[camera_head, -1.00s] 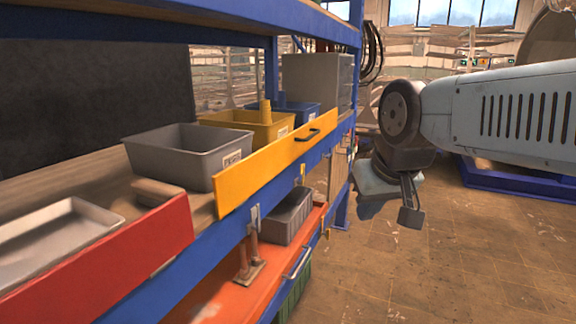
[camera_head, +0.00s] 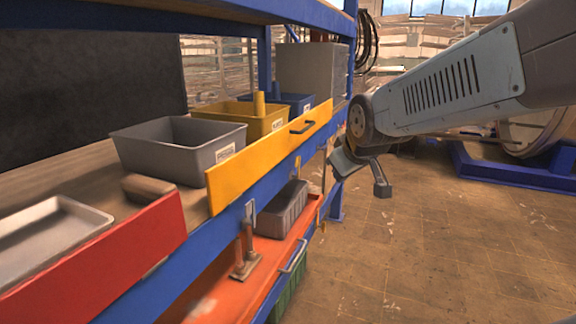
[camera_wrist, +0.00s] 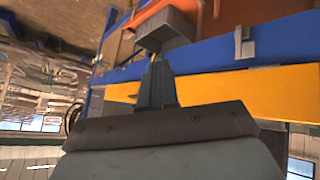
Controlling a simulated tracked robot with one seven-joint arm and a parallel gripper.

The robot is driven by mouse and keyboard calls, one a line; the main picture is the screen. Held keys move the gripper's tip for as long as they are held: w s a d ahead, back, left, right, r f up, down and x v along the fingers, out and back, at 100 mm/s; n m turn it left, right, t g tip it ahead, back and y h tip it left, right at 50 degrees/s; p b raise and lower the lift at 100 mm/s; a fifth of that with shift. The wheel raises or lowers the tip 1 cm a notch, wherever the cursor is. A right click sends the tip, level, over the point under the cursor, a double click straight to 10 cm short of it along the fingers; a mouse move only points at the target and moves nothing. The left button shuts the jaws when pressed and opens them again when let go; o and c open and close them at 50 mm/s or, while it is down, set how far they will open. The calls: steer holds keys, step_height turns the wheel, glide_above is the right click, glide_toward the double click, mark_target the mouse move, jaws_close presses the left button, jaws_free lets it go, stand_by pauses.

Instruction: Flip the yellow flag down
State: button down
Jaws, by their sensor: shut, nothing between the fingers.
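The yellow flag (camera_head: 262,160) is a flat panel with a dark handle (camera_head: 303,126), standing raised along the front edge of the blue shelf. In the wrist view the yellow flag (camera_wrist: 255,90) runs across the picture behind my gripper (camera_wrist: 158,72), and the view is turned over. In the head view my gripper (camera_head: 382,188) hangs to the right of the flag, out over the floor and apart from it. Its fingers are shut and empty.
A red panel (camera_head: 105,262) stands left of the yellow one. A grey bin (camera_head: 170,155), a yellow bin (camera_head: 235,110) and a metal tray (camera_head: 50,235) sit on the shelf. An orange lower shelf (camera_head: 225,295) holds a grey crate (camera_head: 280,212).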

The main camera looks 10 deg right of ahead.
steer(key=w+f+n+t, duration=0.2)
steer(key=w+f+n, duration=0.15)
steer(key=w, duration=0.45)
steer(key=w+f+n+t, duration=0.2)
steer(key=w+n, duration=0.2)
steer(key=w, duration=0.4)
steer(key=n+t+y, duration=0.3)
steer(key=n+t, duration=0.1)
steer(key=n, duration=0.3)
glide_toward(297, 164)
steer(key=w+a, duration=0.2)
steer(key=w, duration=0.1)
steer(key=w+a, duration=0.1)
steer(key=w, duration=0.1)
steer(key=shift+a+r, duration=0.2)
steer(key=shift+r, duration=0.2)
steer(key=shift+w+d+f, duration=0.1)
steer(key=shift+w+d, duration=0.25)
steer(key=shift+w, duration=0.2)
